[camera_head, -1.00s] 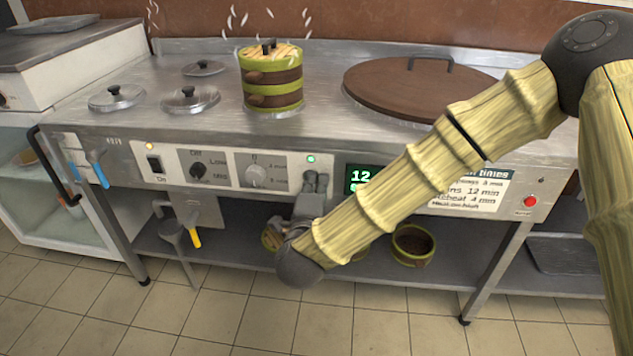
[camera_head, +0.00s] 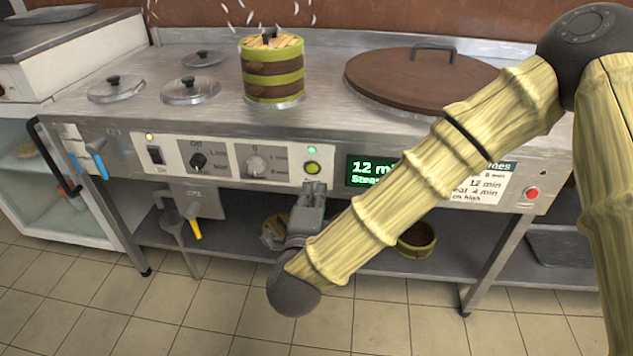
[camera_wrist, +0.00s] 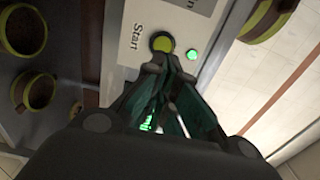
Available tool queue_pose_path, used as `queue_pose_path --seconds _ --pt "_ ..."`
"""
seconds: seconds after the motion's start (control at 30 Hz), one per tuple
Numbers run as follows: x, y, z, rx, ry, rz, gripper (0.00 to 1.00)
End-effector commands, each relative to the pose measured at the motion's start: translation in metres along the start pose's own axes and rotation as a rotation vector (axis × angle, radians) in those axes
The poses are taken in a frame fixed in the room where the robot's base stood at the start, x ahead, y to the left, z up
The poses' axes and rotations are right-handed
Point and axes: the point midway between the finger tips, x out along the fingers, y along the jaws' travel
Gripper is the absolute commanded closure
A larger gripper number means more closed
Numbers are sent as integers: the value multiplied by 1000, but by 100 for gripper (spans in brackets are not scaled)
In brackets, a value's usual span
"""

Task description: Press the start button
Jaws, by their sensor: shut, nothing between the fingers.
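The start button (camera_head: 312,168) is a round yellow-green button in a dark ring on the stove's front panel. A lit green lamp (camera_head: 311,150) sits just above it. My gripper (camera_head: 314,187) is shut and empty, just below and in front of the button in the head view. In the wrist view the button (camera_wrist: 162,43) shows just beyond my fingertips (camera_wrist: 163,62), beside the printed word "Start". The green lamp (camera_wrist: 193,54) glows next to it. I cannot tell the exact gap between the fingertips and the button.
The green display (camera_head: 372,170) reads "12 mi", partly hidden by my arm. Left of the button are a dial (camera_head: 257,167), a black knob (camera_head: 198,163) and a switch (camera_head: 155,155). A red button (camera_head: 532,193) is at the right. A steamer (camera_head: 272,75) stands on top.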

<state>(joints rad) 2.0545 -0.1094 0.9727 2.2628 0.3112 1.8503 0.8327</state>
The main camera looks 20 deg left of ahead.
Motion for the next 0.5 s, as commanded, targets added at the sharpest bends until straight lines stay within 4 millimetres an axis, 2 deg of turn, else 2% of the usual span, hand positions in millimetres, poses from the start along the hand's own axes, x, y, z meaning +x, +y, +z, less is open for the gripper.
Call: queue_pose_path --seconds 0.2,0.5 --pt "-13 0 0 -1 -1 1 100" --pt "-14 0 0 -1 0 1 100"
